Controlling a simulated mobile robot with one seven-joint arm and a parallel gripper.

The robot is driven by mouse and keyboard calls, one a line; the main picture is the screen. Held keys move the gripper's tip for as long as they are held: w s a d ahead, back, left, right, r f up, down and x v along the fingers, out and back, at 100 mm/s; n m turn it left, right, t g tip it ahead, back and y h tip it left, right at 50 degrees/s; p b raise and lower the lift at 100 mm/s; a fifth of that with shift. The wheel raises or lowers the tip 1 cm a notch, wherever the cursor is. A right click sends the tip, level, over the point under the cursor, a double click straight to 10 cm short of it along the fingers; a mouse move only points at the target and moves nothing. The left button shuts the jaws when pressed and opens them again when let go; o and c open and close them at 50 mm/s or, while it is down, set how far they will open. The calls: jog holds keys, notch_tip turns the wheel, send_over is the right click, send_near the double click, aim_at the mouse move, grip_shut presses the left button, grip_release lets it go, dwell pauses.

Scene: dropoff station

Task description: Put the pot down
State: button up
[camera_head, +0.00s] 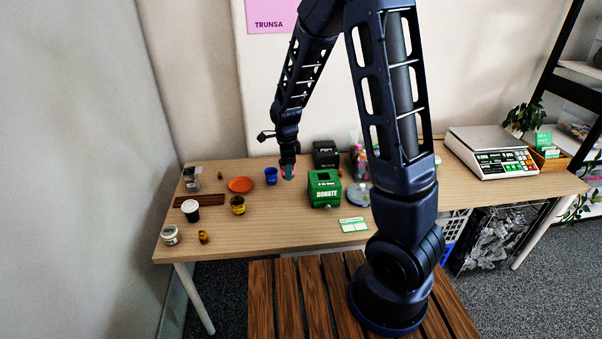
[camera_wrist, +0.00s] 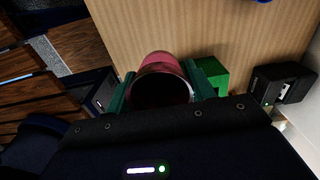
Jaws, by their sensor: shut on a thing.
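The pot is a pink, round vessel with a dark inside, and its mouth faces the camera in the wrist view (camera_wrist: 157,59). My gripper (camera_wrist: 160,82) is shut on it, with one green finger on each side. In the head view my gripper (camera_head: 288,171) is over the wooden table (camera_head: 290,225), between the blue cup and the green donation box. There the pot (camera_head: 283,168) is small and partly covered by the gripper. I cannot tell whether its base touches the table.
A blue cup (camera_head: 271,176) and an orange dish (camera_head: 240,185) are left of the gripper. The green donation box (camera_head: 324,190) is close on the right, with a black device (camera_head: 326,153) behind it. Bare tabletop lies in front of the gripper. A scale (camera_head: 490,152) stands far right.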

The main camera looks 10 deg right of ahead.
jog(key=shift+r, duration=0.3)
jog(key=w+d+m, duration=0.9)
jog(key=w+d, duration=1.2)
jog(key=d, duration=0.3)
jog(key=w+d+m, duration=0.3)
jog(key=d+m, duration=0.2)
jog(key=d, duration=1.3)
jog(key=w+d+m, duration=0.2)
jog(key=d+m, duration=0.2)
jog(key=d, duration=1.4)
notch_tip(320, 180, down, 20)
jog(key=shift+r, duration=0.1)
jog(key=o, duration=1)
jog(key=shift+c, duration=0.2)
